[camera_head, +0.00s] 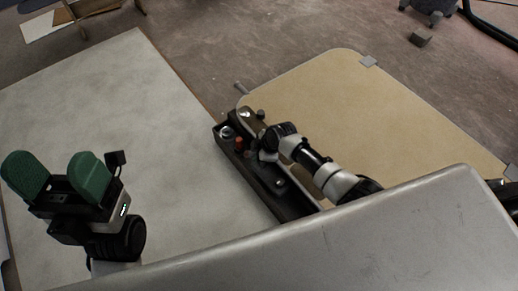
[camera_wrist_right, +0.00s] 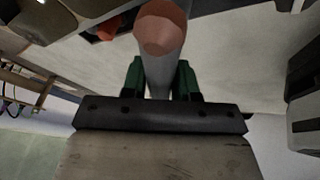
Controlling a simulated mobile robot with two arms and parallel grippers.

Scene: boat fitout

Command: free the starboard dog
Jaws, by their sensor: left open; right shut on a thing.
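My left gripper (camera_head: 58,172) is open and empty, its green fingers spread above the pale grey panel at the left. My right gripper (camera_head: 267,152) is over the black bar-shaped housing (camera_head: 268,182) at the edge of the tan panel. In the right wrist view its green fingers (camera_wrist_right: 160,80) are shut on a grey rod (camera_wrist_right: 160,66) with a salmon-coloured end. In the head view the arm hides most of what it holds. I cannot tell which part is the starboard dog.
The tan panel (camera_head: 410,130) lies right of the housing. The pale grey panel (camera_head: 130,110) on the left is clear. A red knob (camera_head: 239,143) stands on the housing near my right gripper. A large grey metal surface (camera_head: 400,240) fills the foreground.

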